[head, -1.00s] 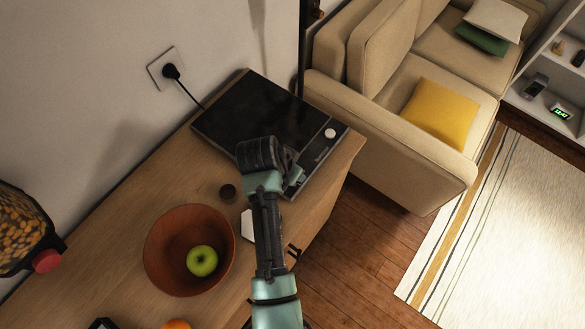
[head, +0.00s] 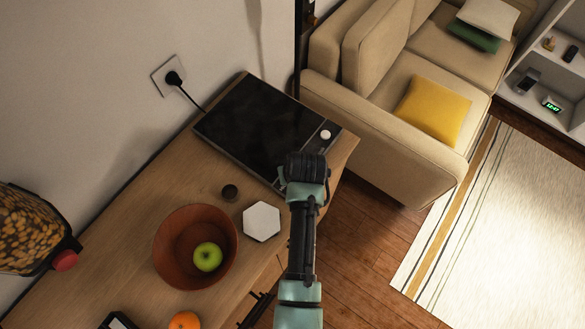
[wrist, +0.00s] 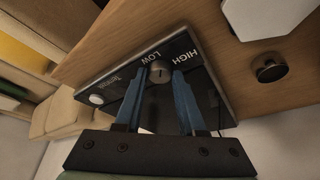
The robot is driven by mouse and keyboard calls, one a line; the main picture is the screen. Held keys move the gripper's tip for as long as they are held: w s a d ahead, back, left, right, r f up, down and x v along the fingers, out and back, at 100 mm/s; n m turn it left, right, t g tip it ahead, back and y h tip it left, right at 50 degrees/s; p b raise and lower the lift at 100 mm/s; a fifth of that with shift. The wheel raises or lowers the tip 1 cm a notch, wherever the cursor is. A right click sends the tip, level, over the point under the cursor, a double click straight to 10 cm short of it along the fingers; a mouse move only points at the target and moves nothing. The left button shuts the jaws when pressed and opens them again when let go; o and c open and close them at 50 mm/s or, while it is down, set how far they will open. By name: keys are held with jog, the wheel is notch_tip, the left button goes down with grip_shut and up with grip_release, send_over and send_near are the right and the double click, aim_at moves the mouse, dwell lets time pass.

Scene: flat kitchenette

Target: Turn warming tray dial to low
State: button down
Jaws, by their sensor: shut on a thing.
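The warming tray (head: 262,125) is a flat black slab with a grey front strip, on the wooden counter. In the wrist view its strip (wrist: 125,77) carries the words LOW and HIGH. The small grey dial (wrist: 160,70) sits beside these words, with a dark mark on its face. My gripper (wrist: 160,76) has its two blue fingers on either side of the dial and is shut on it. In the head view my gripper (head: 303,170) is over the tray's front edge and hides the dial. A white round knob (head: 326,134) is farther along the strip.
On the counter (head: 165,185) are a small dark round object (head: 230,192), a white hexagonal piece (head: 263,221), a brown bowl (head: 172,255) with a green apple (head: 207,257), and an orange (head: 184,321). A beige sofa (head: 385,130) stands beyond the counter's end.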

jog(key=n, duration=0.1)
jog(key=n+y, duration=0.1)
jog(key=n, duration=0.2)
jog(key=shift+w+d+g+y+b, duration=0.2)
jog(key=shift+d+g+y+b, duration=0.05)
jog(key=shift+g+y+b, duration=0.05)
jog(key=shift+n+g+y+b, duration=0.4)
jog(key=shift+n+g+b, duration=0.15)
jog(key=shift+n, duration=1.35)
jog(key=c, duration=0.5)
grip_release()
jog(key=b+v, duration=0.1)
jog(key=v, duration=1.2)
jog(key=shift+w, duration=0.1)
